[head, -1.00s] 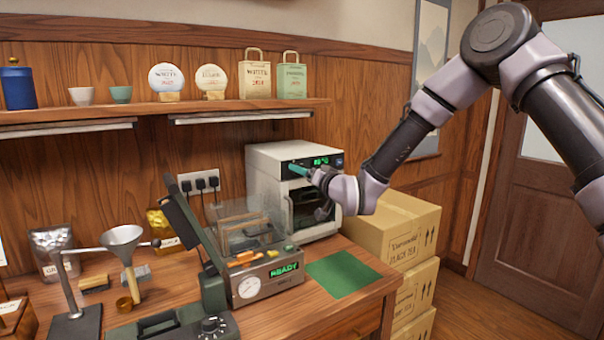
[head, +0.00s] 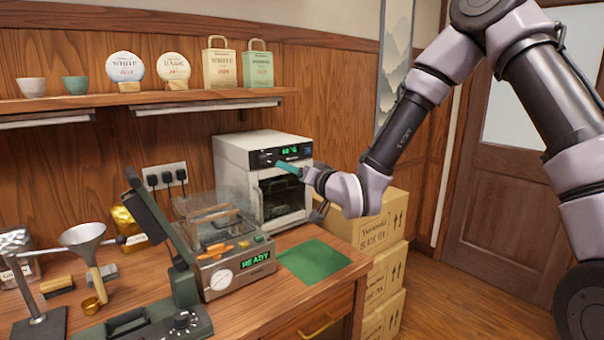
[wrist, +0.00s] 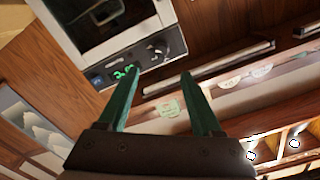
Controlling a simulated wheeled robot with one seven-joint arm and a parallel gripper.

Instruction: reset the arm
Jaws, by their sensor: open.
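My gripper (head: 284,168) is held up in front of the white oven-like machine (head: 232,152), close to its upper front. In the wrist view my gripper (wrist: 158,92) shows two green fingers spread apart with nothing between them. The machine's dark panel with lit green digits (wrist: 124,73) shows beyond the left finger. In the head view my arm reaches in from the upper right, bent at the elbow. The fingers look small there, and I cannot tell whether they touch the machine.
A green mat (head: 314,260) lies bare on the counter's right part. A press device reading READY (head: 222,272) and a funnel on a stand (head: 84,236) stand left of it. Stacked cartons (head: 388,262) stand right of the counter. A shelf (head: 150,99) holds cups, discs and bags.

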